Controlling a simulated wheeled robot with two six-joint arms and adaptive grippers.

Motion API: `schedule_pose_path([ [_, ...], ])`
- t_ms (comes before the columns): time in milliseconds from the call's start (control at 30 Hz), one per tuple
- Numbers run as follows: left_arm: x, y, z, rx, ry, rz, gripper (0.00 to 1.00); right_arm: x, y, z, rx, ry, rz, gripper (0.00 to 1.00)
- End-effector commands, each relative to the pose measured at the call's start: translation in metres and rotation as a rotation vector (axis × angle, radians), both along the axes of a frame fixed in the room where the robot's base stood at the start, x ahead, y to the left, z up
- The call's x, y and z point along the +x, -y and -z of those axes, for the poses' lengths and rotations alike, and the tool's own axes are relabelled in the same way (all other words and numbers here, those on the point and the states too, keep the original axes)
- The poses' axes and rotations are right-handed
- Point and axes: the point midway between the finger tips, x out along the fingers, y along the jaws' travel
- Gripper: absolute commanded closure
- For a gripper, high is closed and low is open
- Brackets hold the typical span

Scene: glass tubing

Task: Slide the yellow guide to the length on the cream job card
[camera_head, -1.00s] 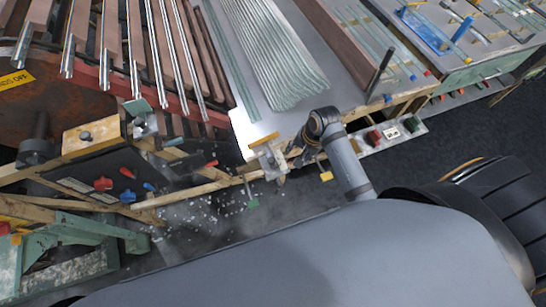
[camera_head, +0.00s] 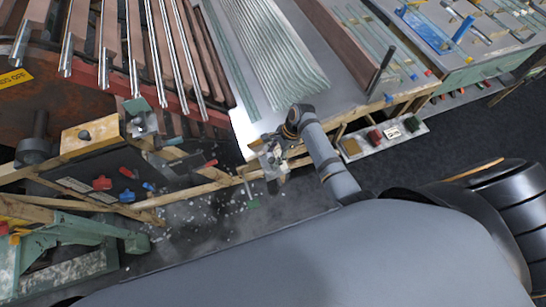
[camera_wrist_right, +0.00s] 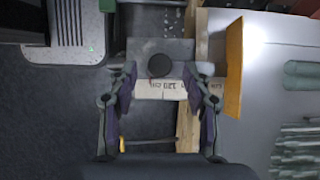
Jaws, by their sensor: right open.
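The yellow guide (camera_wrist_right: 234,68) stands as an upright plate right of the fingers in the right wrist view. Beside it, a grey plate with a round black knob (camera_wrist_right: 160,65) lies just beyond the fingertips, above a pale printed scale strip (camera_wrist_right: 160,89) showing an upside-down 120. My right gripper (camera_wrist_right: 164,82) is open, its fingers either side of the strip; contact cannot be told. In the head view this gripper (camera_head: 271,168) is at the bench's front edge, largely covering the guide. A small pale card (camera_head: 392,132), perhaps the job card, lies on the front tray; its writing is unreadable.
The bench top (camera_head: 243,128) carries glass tubes (camera_head: 275,70) and a brown bar. A front tray (camera_head: 414,125) holds small coloured blocks. A machine with metal rods and a knobbed yellow block (camera_head: 90,138) stands at left. Dark floor is free at right.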

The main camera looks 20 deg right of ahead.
Motion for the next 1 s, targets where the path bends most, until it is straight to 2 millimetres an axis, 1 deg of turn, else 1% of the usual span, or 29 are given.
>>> schedule_pose_path([
  [33,0.000,0.000,0.002,0.000,0.001,0.000,1.00,0.000,-0.003,0.008,0.001,-0.001,0.000,0.50],
  [100,0.001,-0.001,0.002,0.001,0.001,0.000,1.00,0.000,-0.006,0.014,0.000,-0.001,0.000,0.50],
  [200,0.001,-0.001,0.003,0.001,0.001,0.000,1.00,0.000,-0.008,0.019,-0.001,0.000,0.000,0.50],
  [467,0.001,-0.001,0.002,0.001,0.002,0.000,1.00,0.000,-0.008,0.020,-0.001,0.001,-0.001,0.50],
  [800,0.001,-0.001,0.002,0.001,0.002,0.000,1.00,0.000,-0.008,0.020,-0.001,0.001,-0.001,0.96],
  [833,0.001,-0.001,0.002,0.001,0.002,0.000,1.00,0.000,-0.008,0.020,-0.001,0.001,-0.001,1.00],
  [1000,0.001,-0.001,0.002,0.001,0.002,0.000,1.00,0.000,-0.008,0.020,-0.001,0.001,-0.001,1.00],
])
